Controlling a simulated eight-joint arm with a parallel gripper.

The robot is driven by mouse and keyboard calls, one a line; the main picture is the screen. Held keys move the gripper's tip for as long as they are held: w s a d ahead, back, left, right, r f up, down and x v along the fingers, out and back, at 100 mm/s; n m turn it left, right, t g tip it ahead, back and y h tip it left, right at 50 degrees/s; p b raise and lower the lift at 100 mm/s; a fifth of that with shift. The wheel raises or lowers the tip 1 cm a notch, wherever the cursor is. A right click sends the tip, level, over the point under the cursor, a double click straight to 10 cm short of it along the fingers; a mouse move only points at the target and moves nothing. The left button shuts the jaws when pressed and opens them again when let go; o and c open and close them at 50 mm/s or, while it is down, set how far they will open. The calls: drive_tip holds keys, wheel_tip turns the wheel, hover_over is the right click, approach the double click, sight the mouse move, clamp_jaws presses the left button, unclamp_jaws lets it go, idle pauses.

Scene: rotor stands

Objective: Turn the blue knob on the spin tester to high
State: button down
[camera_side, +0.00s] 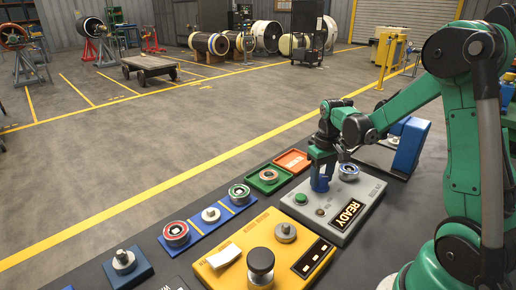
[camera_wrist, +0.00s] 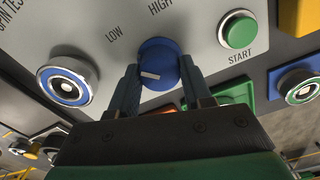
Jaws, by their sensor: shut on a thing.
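The spin tester (camera_side: 372,190) is a grey box with a lit READY display (camera_side: 347,214). My gripper (camera_side: 320,188) reaches down to its top in the side view and hides the knob there. In the wrist view, the blue knob (camera_wrist: 158,58) sits between the two fingers of my gripper (camera_wrist: 160,82), which are shut on its sides. The white mark on the knob lies toward its left side. The LOW label (camera_wrist: 114,33) is at the knob's upper left, and the HIGH label (camera_wrist: 160,6) is above it.
A green START button (camera_wrist: 239,31) is right of the knob in the wrist view. A round rotor (camera_side: 348,171) sits on the tester. A green tray (camera_side: 257,186), an orange tray (camera_side: 292,160) and a yellow unit (camera_side: 238,276) stand nearby.

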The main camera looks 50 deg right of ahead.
sight(322, 177)
drive_tip(key=m, duration=0.4)
drive_tip(key=shift+m, duration=0.3)
drive_tip(key=m, duration=0.3)
drive_tip(key=shift+m, duration=0.3)
drive_tip(key=m, duration=0.4)
drive_tip(key=shift+m, duration=1.8)
drive_tip(key=shift+c, duration=1.9)
unclamp_jaws()
drive_tip(key=shift+r, duration=2.85)
